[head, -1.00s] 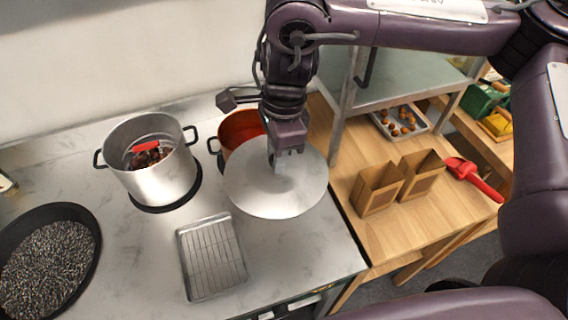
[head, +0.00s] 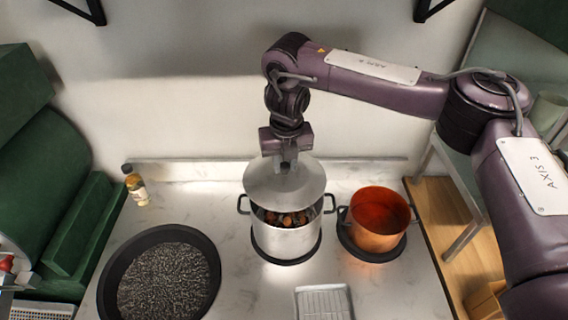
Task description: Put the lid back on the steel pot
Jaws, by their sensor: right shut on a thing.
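The steel pot (head: 286,243) stands on a dark round base in the middle of the head view, with a handle on each side. Chestnuts show inside through its open front part. My right gripper (head: 286,160) is shut on the lid (head: 284,188), a pale steel disc. The lid is over the back part of the pot and looks raised and tilted. Whether it touches the back rim I cannot tell. The gripper's fingertips are partly hidden at the lid's knob. My left gripper is not in view.
An orange copper pot (head: 378,222) stands close to the right. A black pan of dark grains (head: 163,236) is at left. A wire-rack tray (head: 323,303) lies in front. A small bottle (head: 136,186) stands at back left, near green machinery (head: 60,190). Bare counter lies between pan and pot.

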